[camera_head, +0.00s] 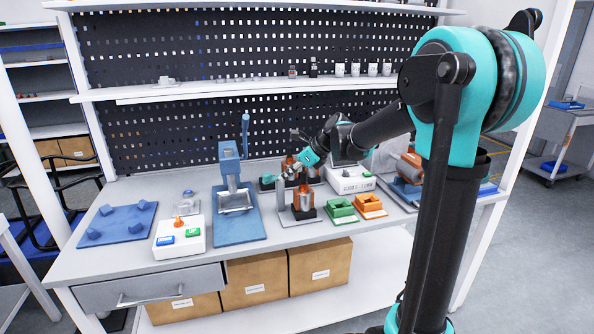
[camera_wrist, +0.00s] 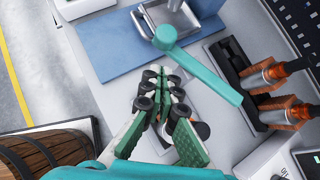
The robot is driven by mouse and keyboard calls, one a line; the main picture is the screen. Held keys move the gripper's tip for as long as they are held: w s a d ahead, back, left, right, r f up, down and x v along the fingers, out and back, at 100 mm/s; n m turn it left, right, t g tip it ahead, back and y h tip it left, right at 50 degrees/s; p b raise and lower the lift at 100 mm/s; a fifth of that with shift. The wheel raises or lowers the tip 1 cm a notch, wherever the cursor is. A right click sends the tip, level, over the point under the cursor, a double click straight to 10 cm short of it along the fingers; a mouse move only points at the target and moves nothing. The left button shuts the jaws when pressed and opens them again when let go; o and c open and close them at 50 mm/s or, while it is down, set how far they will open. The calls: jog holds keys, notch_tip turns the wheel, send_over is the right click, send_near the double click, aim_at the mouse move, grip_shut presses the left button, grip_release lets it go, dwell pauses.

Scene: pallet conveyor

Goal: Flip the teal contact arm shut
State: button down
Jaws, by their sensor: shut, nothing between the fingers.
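The teal contact arm (camera_wrist: 203,72) shows in the wrist view as a flat bar with a round end at upper left. It slants down to the right, and its far end lies beside a dark fixture (camera_wrist: 232,62). My gripper (camera_wrist: 175,76) is shut and empty, its fingertips just below and left of the bar's round end. I cannot tell whether they touch the bar. In the head view my gripper (camera_head: 284,175) is over the middle of the bench, where the contact arm is hard to make out.
A blue press (camera_head: 230,165) on a blue base stands left of my gripper. Copper-coloured parts (camera_head: 304,201) stand close by on the right. Green (camera_head: 340,210) and orange (camera_head: 369,206) blocks sit near the bench's front. A white button box (camera_head: 180,237) and blue plate (camera_head: 117,222) are farther left.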

jog(key=shift+w+a, duration=0.25)
jog(key=shift+a, duration=0.4)
jog(key=shift+w+a, duration=0.25)
jog(key=shift+a, duration=0.4)
